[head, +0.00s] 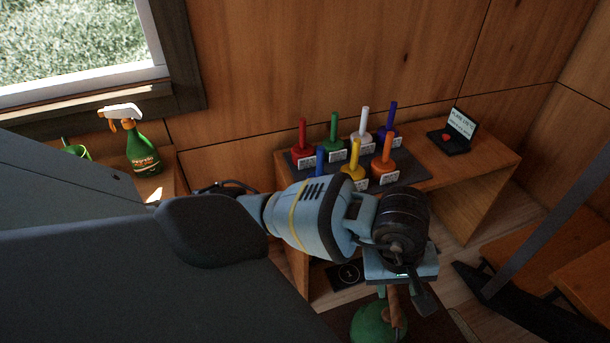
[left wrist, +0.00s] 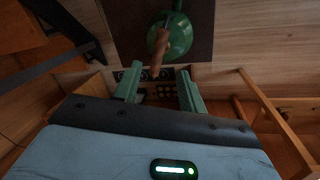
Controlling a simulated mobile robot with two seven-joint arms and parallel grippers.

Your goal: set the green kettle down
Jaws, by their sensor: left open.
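The green kettle (head: 372,324) with its brown handle (head: 393,302) shows at the bottom of the head view, partly cut off by the frame. In the left wrist view the kettle (left wrist: 180,38) stands over a dark brown surface (left wrist: 128,22). My left gripper (head: 402,283) is over the handle in the head view. In the left wrist view its fingers (left wrist: 160,80) are spread apart, with the handle's near end showing between the tips. I cannot tell whether a finger touches it. My right gripper is not in view.
A wooden bench (head: 480,165) holds several coloured pegs on a dark mat (head: 417,172) and a small black laptop-like display (head: 452,135). A dark slanted bar (head: 545,235) crosses the right side.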

